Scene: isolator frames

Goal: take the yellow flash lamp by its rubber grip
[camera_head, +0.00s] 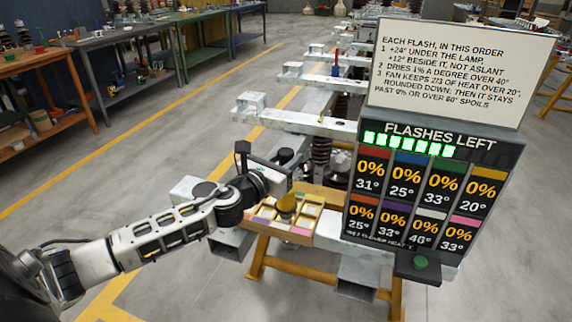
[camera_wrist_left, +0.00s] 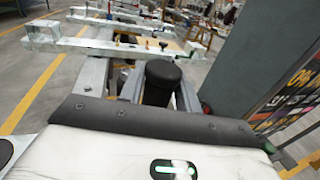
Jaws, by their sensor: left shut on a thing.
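The yellow flash lamp (camera_head: 286,205) shows its yellow head in the head view, low over the wooden tray. Its black rubber grip (camera_head: 285,156) rises above my left gripper (camera_head: 282,174). In the left wrist view the round black top of the grip (camera_wrist_left: 162,75) stands between the two grey fingers of my left gripper (camera_wrist_left: 160,92). The gripper is shut on the grip. The lamp looks about upright; I cannot tell whether its head touches the tray. My right gripper is not in view.
The wooden tray (camera_head: 299,239) has coloured compartments and sits on a yellow trestle (camera_head: 257,259). A dark display panel (camera_head: 433,150) with percentages and temperatures stands close at the right, under a white instruction board (camera_head: 459,60). A green button (camera_head: 420,262) is below it. Metal beams (camera_head: 295,122) lie behind.

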